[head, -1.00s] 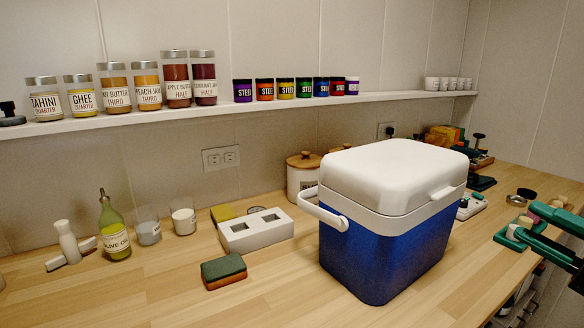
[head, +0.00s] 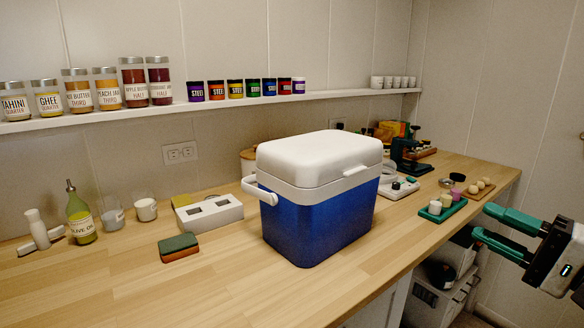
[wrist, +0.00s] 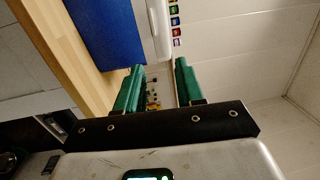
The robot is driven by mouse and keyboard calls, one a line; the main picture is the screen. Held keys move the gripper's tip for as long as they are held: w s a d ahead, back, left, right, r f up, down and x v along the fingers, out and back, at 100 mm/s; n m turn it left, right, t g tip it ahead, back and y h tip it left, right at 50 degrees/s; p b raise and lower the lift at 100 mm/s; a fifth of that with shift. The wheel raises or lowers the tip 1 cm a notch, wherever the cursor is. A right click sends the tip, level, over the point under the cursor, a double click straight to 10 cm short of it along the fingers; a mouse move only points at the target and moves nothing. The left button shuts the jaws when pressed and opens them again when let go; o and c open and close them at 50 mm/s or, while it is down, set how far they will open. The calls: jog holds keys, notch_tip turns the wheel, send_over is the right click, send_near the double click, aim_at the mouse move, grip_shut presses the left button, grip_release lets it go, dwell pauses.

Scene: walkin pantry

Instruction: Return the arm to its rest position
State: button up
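My gripper (head: 492,226) is at the right edge of the head view, off the front edge of the counter. Its two green fingers are apart with nothing between them. In the wrist view the fingers (wrist: 157,85) are also apart and empty. A blue cooler (head: 318,222) with a closed white lid stands upright on the wooden counter, left of my gripper and apart from it. Part of the cooler (wrist: 102,28) shows at the top of the wrist view.
A green tray (head: 443,210) with small cups sits on the counter (head: 200,290) near my gripper. A sponge (head: 179,248), a white block (head: 208,214) and an olive oil bottle (head: 80,214) stand at left. A shelf (head: 180,106) with jars runs along the wall. Boxes lie below.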

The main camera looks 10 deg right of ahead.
jog(key=s+a+f+n+g+h+p, duration=0.1)
jog(key=a+f+n+g+h+p, duration=0.25)
jog(key=f, duration=0.85)
jog(key=s+a+f+n+g+p, duration=0.15)
jog(key=a+f+g, duration=0.25)
jog(key=a+f, duration=0.55)
jog(key=s+f+n+g+h+p, duration=0.2)
jog(key=s+f, duration=0.4)
jog(key=s, duration=0.4)
jog(key=s+f+n+g+h+p, duration=0.2)
jog(key=s+f+n+g, duration=0.3)
jog(key=s, duration=0.6)
jog(key=shift+d+f+g+h, duration=0.15)
jog(key=shift+f+g+h, duration=0.3)
jog(key=shift+f+g, duration=0.5)
